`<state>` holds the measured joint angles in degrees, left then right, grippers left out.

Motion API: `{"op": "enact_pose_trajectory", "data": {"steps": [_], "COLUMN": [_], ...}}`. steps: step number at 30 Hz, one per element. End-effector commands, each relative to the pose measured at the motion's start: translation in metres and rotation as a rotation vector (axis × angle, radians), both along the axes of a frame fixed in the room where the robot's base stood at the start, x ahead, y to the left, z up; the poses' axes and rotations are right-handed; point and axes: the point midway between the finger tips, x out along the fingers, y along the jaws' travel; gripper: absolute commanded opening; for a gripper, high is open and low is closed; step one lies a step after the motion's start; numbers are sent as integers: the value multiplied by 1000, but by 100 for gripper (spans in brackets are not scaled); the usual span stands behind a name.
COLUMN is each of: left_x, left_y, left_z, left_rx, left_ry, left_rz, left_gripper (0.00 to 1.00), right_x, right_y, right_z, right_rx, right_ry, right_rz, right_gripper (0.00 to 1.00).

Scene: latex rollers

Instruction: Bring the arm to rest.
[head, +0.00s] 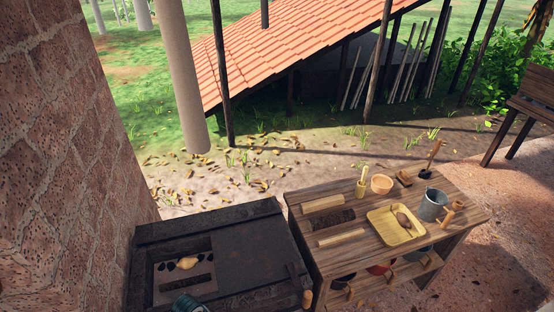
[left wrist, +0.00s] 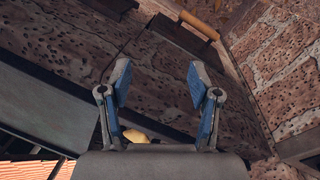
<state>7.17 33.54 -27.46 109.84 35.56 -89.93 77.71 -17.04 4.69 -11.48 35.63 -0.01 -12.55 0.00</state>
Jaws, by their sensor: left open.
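My left gripper (left wrist: 158,75) shows in the left wrist view with its two blue-padded fingers spread apart and nothing between the tips. A small yellowish object (left wrist: 135,135) shows low in that view, partly hidden by the gripper body; I cannot tell what it is or whether it touches. In the head view, no gripper can be made out clearly. A small teal-and-dark shape (head: 188,302) is cut off by the bottom edge, and I cannot tell what it is. My right gripper is in neither view.
A dark table (head: 250,250) has a recess with a tan object (head: 187,262). Beside it, a wooden bench (head: 345,262) carries a yellow tray (head: 397,238), grey bucket (head: 432,205) and bowl (head: 381,184). A brick wall (head: 70,150) closes the left side.

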Motion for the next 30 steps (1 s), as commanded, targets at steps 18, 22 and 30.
{"op": "enact_pose_trajectory", "data": {"steps": [18, 22, 30], "left_x": [-130, -148, -139], "left_y": [-29, -15, -14], "left_z": [34, 42, -17], "left_rx": [196, 260, 265], "left_ry": [-269, -258, -228], "left_rz": [-807, -882, -911], "left_gripper": [62, 62, 62], "right_x": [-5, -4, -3], "right_y": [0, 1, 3], "right_z": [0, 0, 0], "right_rx": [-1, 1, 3], "right_ry": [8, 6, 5], "right_rz": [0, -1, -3], "right_gripper": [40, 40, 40]}}
